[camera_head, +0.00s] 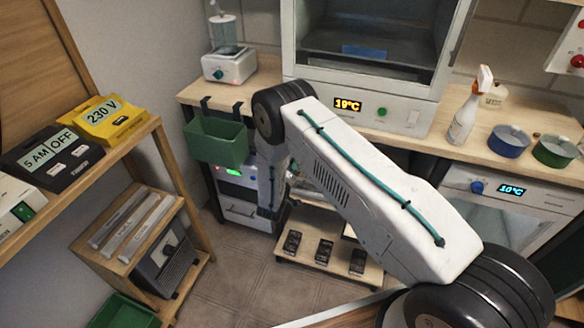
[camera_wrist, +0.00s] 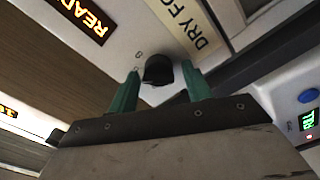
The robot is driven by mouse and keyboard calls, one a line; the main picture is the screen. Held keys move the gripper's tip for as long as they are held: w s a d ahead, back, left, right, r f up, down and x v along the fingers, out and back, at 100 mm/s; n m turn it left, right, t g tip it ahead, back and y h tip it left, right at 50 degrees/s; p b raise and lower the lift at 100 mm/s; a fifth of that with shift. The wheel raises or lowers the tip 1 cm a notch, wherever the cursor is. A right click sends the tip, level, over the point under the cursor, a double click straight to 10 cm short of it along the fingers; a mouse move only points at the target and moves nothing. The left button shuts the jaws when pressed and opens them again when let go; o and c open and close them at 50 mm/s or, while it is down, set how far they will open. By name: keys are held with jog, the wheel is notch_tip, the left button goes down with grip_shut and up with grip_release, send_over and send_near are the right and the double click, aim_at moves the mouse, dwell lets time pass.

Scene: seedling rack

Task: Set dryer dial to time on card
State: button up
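In the wrist view a black dial (camera_wrist: 158,70) sits on a pale panel with small marks around it, too small to read. A cream card (camera_wrist: 190,28) beside it reads "DRY FO"; the rest of its text is cut off. An orange display (camera_wrist: 84,17) reads "READ", also cut off. My gripper (camera_wrist: 160,75) is open, with one green finger on each side of the dial and a visible gap to both. I cannot tell how deep the fingers reach. In the head view my arm hides the dial and card.
In the wrist view a white unit with a blue knob (camera_wrist: 308,95) stands at the right. In the head view a green bin (camera_head: 215,143) hangs from the bench edge near my arm. A low shelf (camera_head: 318,255) with several black items is below. A spray bottle (camera_head: 467,112) stands on the bench.

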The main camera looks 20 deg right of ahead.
jog(key=v, duration=0.7)
jog(key=shift+s+a, duration=0.2)
jog(key=shift+s, duration=0.1)
dwell(0.4)
